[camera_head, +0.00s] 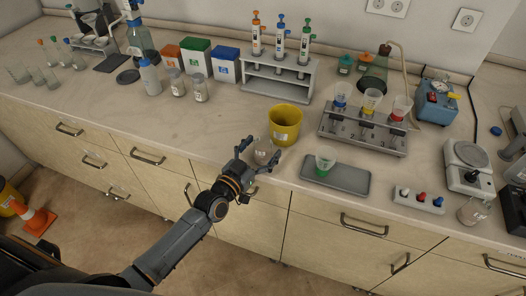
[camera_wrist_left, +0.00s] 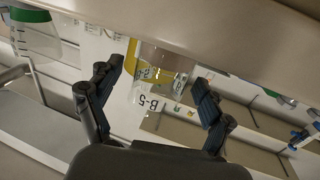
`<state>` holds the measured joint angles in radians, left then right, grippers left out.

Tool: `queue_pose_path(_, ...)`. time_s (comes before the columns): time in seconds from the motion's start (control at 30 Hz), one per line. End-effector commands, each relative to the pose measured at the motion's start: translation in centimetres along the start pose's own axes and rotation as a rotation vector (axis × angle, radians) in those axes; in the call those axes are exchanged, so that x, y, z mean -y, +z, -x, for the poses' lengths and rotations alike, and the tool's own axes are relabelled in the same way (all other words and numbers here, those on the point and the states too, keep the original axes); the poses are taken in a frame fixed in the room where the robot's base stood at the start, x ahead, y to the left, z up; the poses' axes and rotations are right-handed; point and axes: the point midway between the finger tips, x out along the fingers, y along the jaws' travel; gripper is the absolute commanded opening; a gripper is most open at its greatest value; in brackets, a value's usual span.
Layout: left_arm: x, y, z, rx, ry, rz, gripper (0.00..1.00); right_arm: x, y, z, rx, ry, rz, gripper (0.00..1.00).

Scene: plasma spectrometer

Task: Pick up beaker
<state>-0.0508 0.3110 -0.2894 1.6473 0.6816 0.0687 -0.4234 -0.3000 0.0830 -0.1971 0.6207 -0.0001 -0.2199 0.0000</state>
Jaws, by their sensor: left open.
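A clear glass beaker (camera_head: 263,152) with a white label stands near the counter's front edge, in front of the yellow pot. In the left wrist view the beaker (camera_wrist_left: 158,72) shows the marking "B-5" and lies between the two fingers. My left gripper (camera_head: 257,157) is open, with its fingers spread on either side of the beaker. I see no clear contact between finger and glass. My right gripper is not in view.
The yellow pot (camera_head: 286,122) stands right behind the beaker. To its right, a cup with green contents (camera_head: 325,160) sits on a grey tray (camera_head: 345,181). A funnel rack (camera_head: 362,138) and pipette stand (camera_head: 272,85) stand farther back. The counter left of the beaker is clear.

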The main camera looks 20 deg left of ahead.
Motion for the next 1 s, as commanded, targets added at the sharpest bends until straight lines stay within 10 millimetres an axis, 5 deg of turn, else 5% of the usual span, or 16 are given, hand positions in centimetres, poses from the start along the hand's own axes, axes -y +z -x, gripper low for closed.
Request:
queue_pose_path(0.27, -0.06, 0.08, -0.52, 0.001, 0.001, 0.000, 0.80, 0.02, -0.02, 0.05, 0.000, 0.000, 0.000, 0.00)
queue_pose_path(0.6, -0.03, 0.08, -0.49, 0.001, 0.000, 0.000, 0.18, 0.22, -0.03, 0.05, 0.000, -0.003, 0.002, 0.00)
queue_pose_path(1.0, -0.02, -0.79, -0.51, -0.003, -0.001, 0.001, 0.18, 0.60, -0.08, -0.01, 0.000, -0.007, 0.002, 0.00)
